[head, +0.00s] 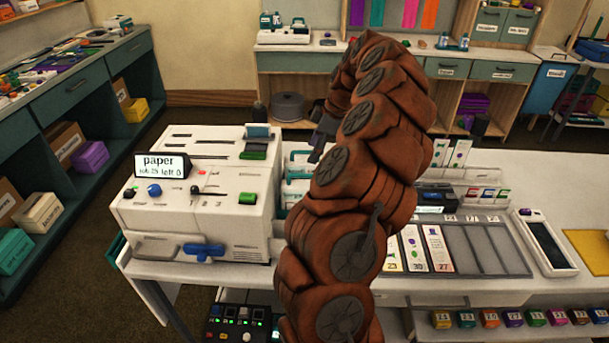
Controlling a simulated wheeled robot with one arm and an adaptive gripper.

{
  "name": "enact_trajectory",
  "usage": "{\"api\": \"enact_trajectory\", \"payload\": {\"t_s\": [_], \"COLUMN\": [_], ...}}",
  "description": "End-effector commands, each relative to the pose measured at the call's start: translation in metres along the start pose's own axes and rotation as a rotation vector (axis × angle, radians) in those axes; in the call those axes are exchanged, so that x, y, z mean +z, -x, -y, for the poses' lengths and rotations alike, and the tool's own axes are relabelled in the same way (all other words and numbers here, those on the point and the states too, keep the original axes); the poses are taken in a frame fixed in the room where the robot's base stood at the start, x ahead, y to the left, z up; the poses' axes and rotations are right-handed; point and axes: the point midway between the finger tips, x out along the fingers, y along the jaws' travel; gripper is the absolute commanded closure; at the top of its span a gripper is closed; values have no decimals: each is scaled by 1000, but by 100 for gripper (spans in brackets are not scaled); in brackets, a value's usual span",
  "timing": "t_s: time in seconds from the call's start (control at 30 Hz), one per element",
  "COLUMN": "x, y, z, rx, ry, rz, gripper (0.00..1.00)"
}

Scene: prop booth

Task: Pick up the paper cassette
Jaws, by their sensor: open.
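The white machine (215,185) stands on the left end of the white table. Its small screen (162,165) reads "paper", with smaller text ending in "left 0". A light grey drawer-like front with a blue handle (203,251) is low on the machine. White and teal upright pieces (298,165) stand right of the machine, partly behind my arm. I cannot tell for sure which thing is the paper cassette. My gripper (318,140) is a dark shape above these pieces, partly hidden by my red-brown arm. It is open, with nothing visibly held.
A grey slotted tray (485,248) with a few numbered cards lies right of my arm. A white device with a dark screen (543,242) is beside it. Small numbered coloured boxes (512,318) line the front shelf. Shelves stand along the left and back.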

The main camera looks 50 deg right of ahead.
Motion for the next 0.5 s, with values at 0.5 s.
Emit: {"api": "enact_trajectory", "payload": {"t_s": [0.5], "x": [-6], "y": [-42], "z": [-1], "rx": [-4], "ry": [-3], "rz": [0], "gripper": [29]}}
